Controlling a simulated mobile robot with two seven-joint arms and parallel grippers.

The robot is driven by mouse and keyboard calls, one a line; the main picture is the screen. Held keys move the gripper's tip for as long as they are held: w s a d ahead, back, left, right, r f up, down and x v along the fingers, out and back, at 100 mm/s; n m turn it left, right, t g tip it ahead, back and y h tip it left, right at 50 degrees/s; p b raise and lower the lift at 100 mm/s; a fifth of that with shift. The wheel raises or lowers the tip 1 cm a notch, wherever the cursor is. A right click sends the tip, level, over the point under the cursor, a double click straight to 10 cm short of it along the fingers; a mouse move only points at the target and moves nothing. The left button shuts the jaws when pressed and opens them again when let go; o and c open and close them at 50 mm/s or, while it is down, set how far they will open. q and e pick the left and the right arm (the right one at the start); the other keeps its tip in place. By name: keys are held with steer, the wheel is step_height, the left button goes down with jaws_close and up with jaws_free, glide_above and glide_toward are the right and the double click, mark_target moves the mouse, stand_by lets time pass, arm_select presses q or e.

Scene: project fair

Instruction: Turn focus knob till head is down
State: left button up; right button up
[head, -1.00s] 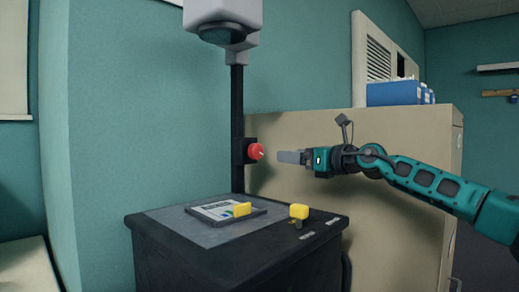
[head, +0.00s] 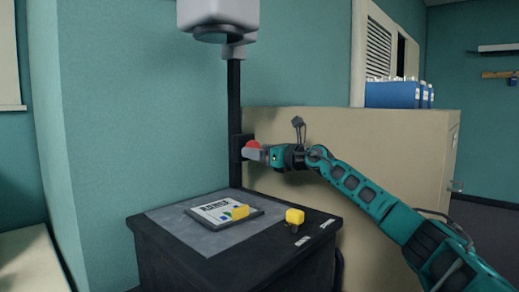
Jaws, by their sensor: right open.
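The red focus knob (head: 252,145) sits on a black block on the dark upright post (head: 234,95). The grey-white head (head: 218,16) is high on the post, well above the tabletop, and its top is cut off by the picture edge. My right gripper (head: 252,154) is open at the knob, its fingers covering the knob's lower part. I cannot tell whether the fingers touch it. My left gripper is not in view.
The black stand (head: 240,270) below carries a grey mat with a flat printed board (head: 215,206) and a yellow piece on it. A yellow knob (head: 295,216) is at its right. A beige cabinet (head: 400,150) with blue boxes (head: 392,94) stands behind my arm.

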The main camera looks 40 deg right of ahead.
steer(key=shift+w, duration=0.15)
steer(key=c, duration=1)
